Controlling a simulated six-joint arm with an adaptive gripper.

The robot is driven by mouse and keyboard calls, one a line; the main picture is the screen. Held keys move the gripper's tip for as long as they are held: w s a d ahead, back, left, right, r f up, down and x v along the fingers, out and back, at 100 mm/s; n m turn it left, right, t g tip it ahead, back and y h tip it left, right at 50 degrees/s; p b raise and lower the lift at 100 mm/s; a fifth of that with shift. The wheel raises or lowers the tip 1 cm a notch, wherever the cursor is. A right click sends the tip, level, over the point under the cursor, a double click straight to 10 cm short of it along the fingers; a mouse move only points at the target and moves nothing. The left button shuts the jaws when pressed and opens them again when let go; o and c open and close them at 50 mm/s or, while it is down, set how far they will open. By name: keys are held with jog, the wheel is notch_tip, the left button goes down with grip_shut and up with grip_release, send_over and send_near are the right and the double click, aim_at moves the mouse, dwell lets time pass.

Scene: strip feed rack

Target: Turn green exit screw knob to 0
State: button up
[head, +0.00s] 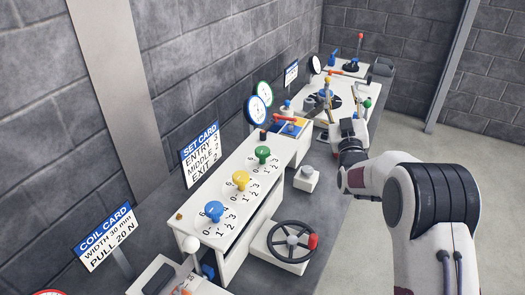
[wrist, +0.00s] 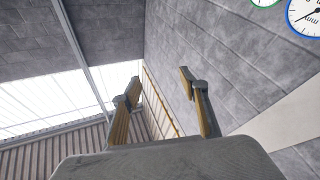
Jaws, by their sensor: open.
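The green exit screw knob (head: 262,153) stands on the far end of a white block in the head view, beyond the yellow knob (head: 240,179) and the blue knob (head: 213,210). Printed digits ring each knob; I cannot tell which digit the green knob points at. My gripper (head: 328,97) is to the right of and beyond the green knob, apart from it. In the wrist view my gripper (wrist: 160,82) has its two yellow-padded fingers spread with nothing between them, pointing up toward the wall and roof. No knob shows in the wrist view.
The set card (head: 199,154) reads entry 3, middle 2, exit 2. A handwheel (head: 291,242) with a red grip stands in front of the knob block. A small grey-topped box (head: 306,178) is right of the green knob. Round gauges (head: 259,108) stand behind. Grey floor (head: 360,255) is clear at right.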

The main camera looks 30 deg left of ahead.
jog(key=n+g+y, duration=0.1)
jog(key=n+y, duration=0.1)
jog(key=n+g+y, duration=0.6)
jog(key=n+g, duration=0.4)
jog(key=g, duration=1.3)
send_near(262, 150)
jog(key=shift+x, duration=1)
jog(key=shift+f, duration=0.15)
jog(key=shift+a, duration=0.2)
jog(key=shift+x, duration=3.75)
jog(key=c, duration=1.1)
